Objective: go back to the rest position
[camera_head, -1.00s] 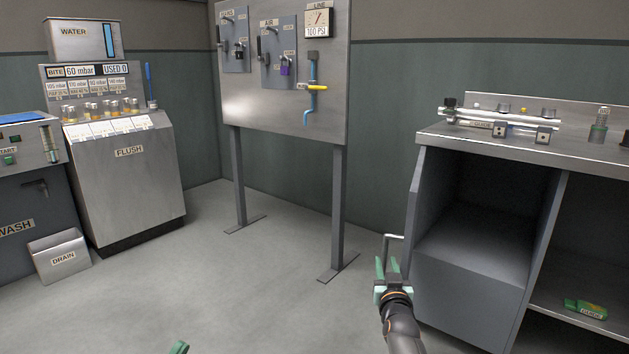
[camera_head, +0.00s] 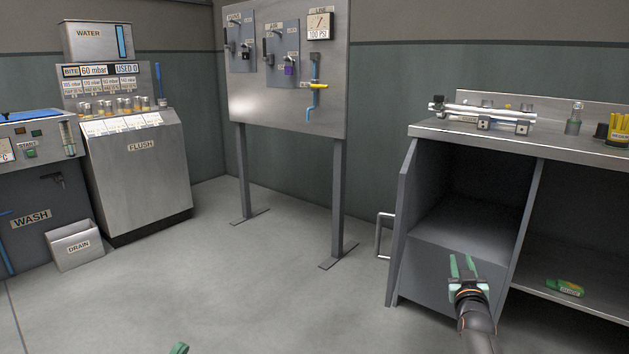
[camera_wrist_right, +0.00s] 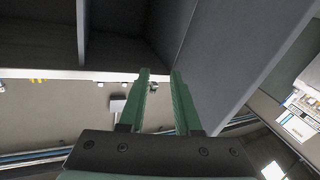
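My right gripper (camera_head: 463,268) is in the lower right of the head view, in front of the grey cabinet (camera_head: 440,285) below the steel counter. Its two green fingers are apart with nothing between them. In the right wrist view the fingers (camera_wrist_right: 158,75) also stand apart and empty, with dark cabinet panels beyond. Only a small green tip of my left gripper (camera_head: 179,348) shows at the bottom edge of the head view, so its state is hidden.
A metal handle (camera_head: 382,235) sticks out beside the cabinet. A green item (camera_head: 565,288) lies on the lower shelf. The valve panel (camera_head: 285,100) stands on two legs behind. The FLUSH machine (camera_head: 140,175) and DRAIN bin (camera_head: 75,246) are at left. The middle floor is clear.

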